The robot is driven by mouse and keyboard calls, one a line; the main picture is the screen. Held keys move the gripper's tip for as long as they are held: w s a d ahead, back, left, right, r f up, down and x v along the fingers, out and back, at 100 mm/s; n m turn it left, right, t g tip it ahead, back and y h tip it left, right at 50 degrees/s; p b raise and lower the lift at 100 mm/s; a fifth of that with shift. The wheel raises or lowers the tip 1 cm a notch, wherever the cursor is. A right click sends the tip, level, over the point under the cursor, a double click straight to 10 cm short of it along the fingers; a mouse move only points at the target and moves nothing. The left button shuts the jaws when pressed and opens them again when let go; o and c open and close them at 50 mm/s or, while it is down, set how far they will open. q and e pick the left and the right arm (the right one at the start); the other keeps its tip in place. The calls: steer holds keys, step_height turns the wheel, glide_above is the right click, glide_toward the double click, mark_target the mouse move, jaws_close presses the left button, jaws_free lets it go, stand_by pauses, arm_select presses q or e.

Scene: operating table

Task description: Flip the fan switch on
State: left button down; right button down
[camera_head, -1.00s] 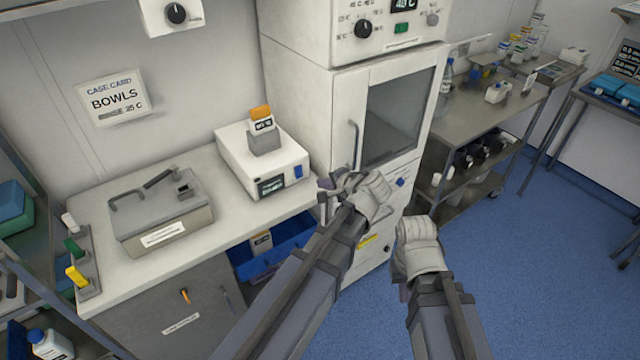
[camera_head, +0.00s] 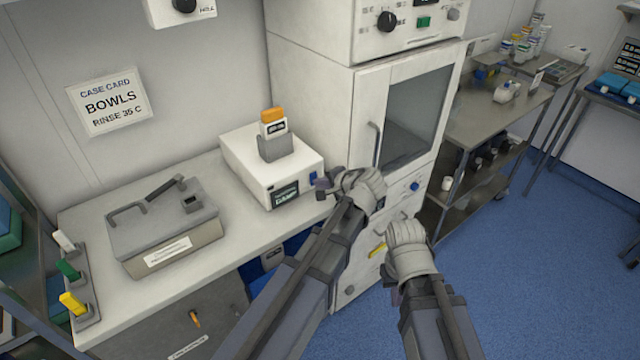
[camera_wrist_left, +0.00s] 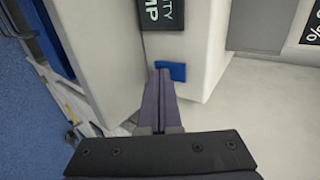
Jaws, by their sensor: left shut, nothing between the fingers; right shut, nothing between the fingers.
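A white box device (camera_head: 245,170) with a dark display (camera_head: 285,194) stands on the counter. A blue rocker switch (camera_head: 313,176) is on its front; the switch also shows in the left wrist view (camera_wrist_left: 172,71). I see no fan label, so I cannot tell whether this is the fan switch. My left gripper (camera_head: 321,189) is shut and empty, its tips at or just in front of the blue switch; I cannot tell if they touch. In the left wrist view its fingers (camera_wrist_left: 159,88) point at the switch, partly covering its lower edge. My right gripper (camera_head: 392,293) is shut and empty, low before the cabinet.
A grey lidded bath (camera_head: 165,225) and a coloured switch strip (camera_head: 85,320) are on the counter (camera_head: 120,305). An open blue drawer is mostly hidden by my arm.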

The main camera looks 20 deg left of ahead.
arm_select(q)
steer(key=shift+w+a+f, duration=0.1)
steer(key=shift+a, duration=0.05)
steer(key=shift+r, duration=0.2)
steer(key=shift+r+p, duration=0.7)
steer(key=shift+p, duration=0.1)
